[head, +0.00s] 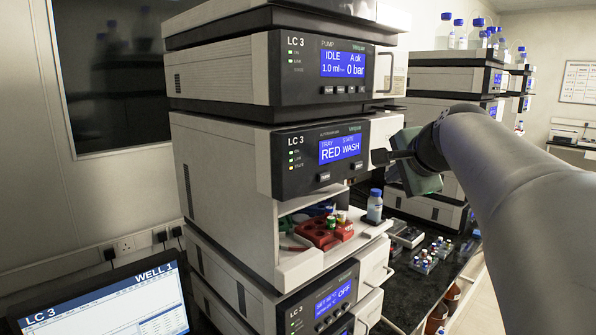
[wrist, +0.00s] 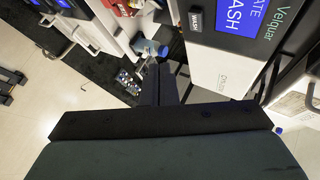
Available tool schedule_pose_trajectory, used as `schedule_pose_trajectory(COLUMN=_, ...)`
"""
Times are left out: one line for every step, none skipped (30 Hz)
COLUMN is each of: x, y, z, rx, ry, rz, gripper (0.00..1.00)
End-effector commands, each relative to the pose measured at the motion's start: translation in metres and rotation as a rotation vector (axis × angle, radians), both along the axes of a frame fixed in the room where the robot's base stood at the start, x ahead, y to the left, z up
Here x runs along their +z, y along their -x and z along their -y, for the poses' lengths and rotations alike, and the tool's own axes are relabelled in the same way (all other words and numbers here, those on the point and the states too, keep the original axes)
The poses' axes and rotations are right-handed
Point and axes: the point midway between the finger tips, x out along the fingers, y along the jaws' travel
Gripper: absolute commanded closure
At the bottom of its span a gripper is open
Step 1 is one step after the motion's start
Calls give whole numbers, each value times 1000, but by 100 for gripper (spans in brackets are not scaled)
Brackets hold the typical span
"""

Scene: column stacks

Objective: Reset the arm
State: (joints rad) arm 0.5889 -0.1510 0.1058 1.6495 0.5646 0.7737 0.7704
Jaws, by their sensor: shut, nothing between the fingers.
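My arm reaches in from the right in the head view. My gripper (head: 380,157) is beside the right front of the LC 3 autosampler (head: 300,160), whose screen reads "RED WASH". Its dark fingers are together with nothing between them; they also show in the wrist view (wrist: 158,72). Whether the fingers touch the housing I cannot tell. Below the autosampler's front panel is an open bay with a red vial rack (head: 322,234) in it. A blue-capped bottle (head: 375,206) stands at the bay's right front and also shows in the wrist view (wrist: 150,47).
The LC 3 pump (head: 320,75) sits above the autosampler and reads "IDLE". A monitor (head: 105,300) stands at lower left. Several vials in racks (head: 430,255) are on the dark bench to the right. More instrument stacks (head: 450,80) stand behind my arm.

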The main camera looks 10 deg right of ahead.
Motion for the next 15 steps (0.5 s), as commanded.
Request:
schedule_pose_trajectory(x=-14, y=2, z=-10, rx=30, ry=18, rz=-31, gripper=100)
schedule_pose_trajectory(x=-24, y=5, z=-16, rx=55, ry=37, rz=-55, gripper=100)
schedule_pose_trajectory(x=-40, y=10, z=-27, rx=98, ry=68, rz=-95, gripper=100)
schedule_pose_trajectory(x=-55, y=15, z=-37, rx=137, ry=97, rz=-130, gripper=100)
schedule_pose_trajectory(x=-72, y=21, z=-47, rx=181, ry=128, rz=-169, gripper=100)
schedule_pose_trajectory(x=-95, y=32, z=-61, rx=250, ry=177, rz=-223, gripper=100)
schedule_pose_trajectory(x=-114, y=41, z=-72, rx=305, ry=214, rz=-267, gripper=100)
schedule_pose_trajectory(x=-132, y=51, z=-82, rx=363, ry=252, rz=-310, gripper=100)
schedule_pose_trajectory(x=-156, y=66, z=-95, rx=446, ry=304, rz=-364, gripper=100)
schedule_pose_trajectory(x=-173, y=79, z=-104, rx=509, ry=342, rz=-404, gripper=100)
schedule_pose_trajectory(x=-190, y=92, z=-113, rx=572, ry=379, rz=-443, gripper=100)
schedule_pose_trajectory(x=-213, y=110, z=-124, rx=661, ry=429, rz=-493, gripper=100)
schedule_pose_trajectory(x=-228, y=124, z=-130, rx=727, ry=465, rz=-528, gripper=100)
schedule_pose_trajectory(x=-244, y=139, z=-136, rx=793, ry=499, rz=-562, gripper=100)
schedule_pose_trajectory(x=-262, y=158, z=-143, rx=880, ry=543, rz=-602, gripper=100)
